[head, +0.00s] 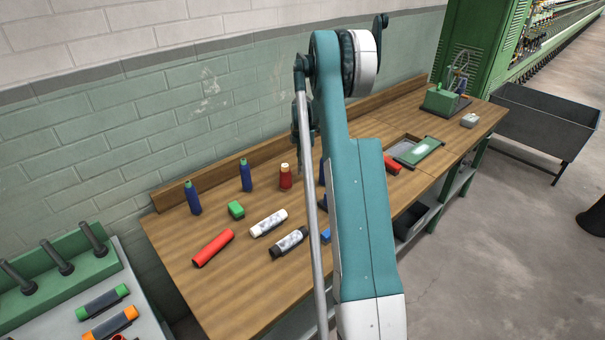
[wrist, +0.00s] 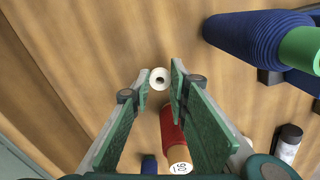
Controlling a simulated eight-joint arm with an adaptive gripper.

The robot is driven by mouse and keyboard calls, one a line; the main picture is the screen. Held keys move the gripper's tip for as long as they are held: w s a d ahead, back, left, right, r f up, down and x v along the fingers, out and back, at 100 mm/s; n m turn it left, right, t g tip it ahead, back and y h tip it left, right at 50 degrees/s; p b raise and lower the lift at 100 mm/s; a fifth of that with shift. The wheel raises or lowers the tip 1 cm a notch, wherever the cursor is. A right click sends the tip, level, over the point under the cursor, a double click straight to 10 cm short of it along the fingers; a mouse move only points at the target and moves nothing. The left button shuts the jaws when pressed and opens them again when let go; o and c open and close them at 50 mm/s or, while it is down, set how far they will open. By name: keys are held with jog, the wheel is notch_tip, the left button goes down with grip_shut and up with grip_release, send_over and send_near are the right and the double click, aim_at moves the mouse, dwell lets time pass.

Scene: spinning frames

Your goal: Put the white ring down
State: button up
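The white ring (wrist: 159,79) is small and round with a dark hole. It sits between the tips of the two green-padded fingers of my gripper (wrist: 160,80) in the wrist view, its sides against both tips. The wooden bench top (wrist: 60,50) lies beneath; the gap below the ring is hard to judge. In the head view my gripper (head: 299,160) hangs over the back of the bench, partly behind my arm, and I cannot make out the ring there.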

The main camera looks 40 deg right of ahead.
aim_at(302, 178)
jog(key=shift+f, duration=1.85)
jog(key=shift+f, duration=0.2)
jog(key=o, duration=0.6)
jog(key=shift+r, duration=0.15)
notch_tip(302, 178, up, 12)
jog(key=shift+r, duration=0.1)
